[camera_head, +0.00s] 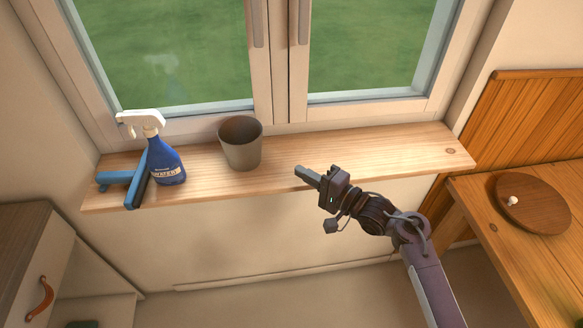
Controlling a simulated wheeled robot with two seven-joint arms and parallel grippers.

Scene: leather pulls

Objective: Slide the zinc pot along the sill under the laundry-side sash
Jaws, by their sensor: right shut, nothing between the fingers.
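The zinc pot (241,152) is a grey-brown, empty-looking pot standing upright on the wooden sill (372,152). The left window sash (190,114) and the right window sash (378,98) both look closed. Nothing shows which one is the laundry-side sash. My left gripper is not in view.
A blue spray bottle (166,163) with a white head and a blue squeegee-like tool (135,188) take up the sill's left end. The sill right of the pot is clear. A wooden table (483,222) with a round board (540,208) stands at right. A drawer cabinet (30,262) stands at lower left.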

